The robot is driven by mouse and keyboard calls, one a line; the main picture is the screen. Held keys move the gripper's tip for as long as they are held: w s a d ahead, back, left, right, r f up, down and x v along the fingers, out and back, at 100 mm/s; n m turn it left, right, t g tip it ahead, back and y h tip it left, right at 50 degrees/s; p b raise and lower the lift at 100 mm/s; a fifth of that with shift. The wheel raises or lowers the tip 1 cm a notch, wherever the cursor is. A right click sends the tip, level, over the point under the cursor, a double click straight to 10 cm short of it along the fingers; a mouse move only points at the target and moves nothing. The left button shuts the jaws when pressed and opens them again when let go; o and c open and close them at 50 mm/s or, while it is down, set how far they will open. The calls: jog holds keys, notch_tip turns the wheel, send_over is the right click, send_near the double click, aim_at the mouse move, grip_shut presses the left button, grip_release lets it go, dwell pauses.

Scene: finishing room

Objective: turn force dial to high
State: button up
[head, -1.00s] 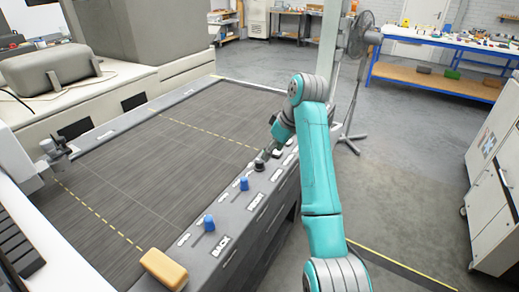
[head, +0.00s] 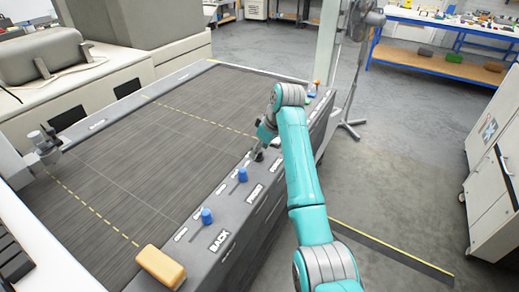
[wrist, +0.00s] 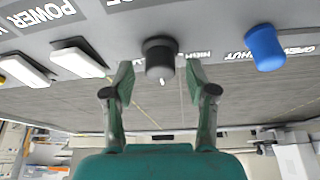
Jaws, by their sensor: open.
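The force dial appears to be the black round knob (wrist: 159,55) on the grey console strip in the wrist view. The word HIGH, seen upside down, is printed just to its right. The dial's pointer direction cannot be told. My gripper (wrist: 159,80) is open, with one green finger on each side of the dial and gaps still visible between. In the head view, my gripper (head: 261,145) is over the console edge at the dial (head: 258,156), which it partly hides.
Blue knobs (head: 242,174) (head: 207,215) stand along the console strip (head: 195,245), near an orange-tan block (head: 160,267). White rocker switches (wrist: 78,61) and a blue knob (wrist: 263,47) flank the dial. A spray bottle (head: 316,87) stands at the strip's far end.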

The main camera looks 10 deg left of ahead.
jog(key=shift+a+f, duration=0.15)
jog(key=shift+f, duration=0.15)
grip_shut()
dwell(0.3)
jog(key=n+g, duration=0.1)
jog(key=n, duration=0.2)
jog(key=n+g, duration=0.1)
jog(key=n, duration=0.1)
jog(key=shift+w+n, duration=0.15)
jog(key=shift+n, duration=0.25)
jog(key=n+g, duration=0.2)
jog(key=n, duration=0.4)
jog(key=shift+w, duration=0.1)
dwell(0.3)
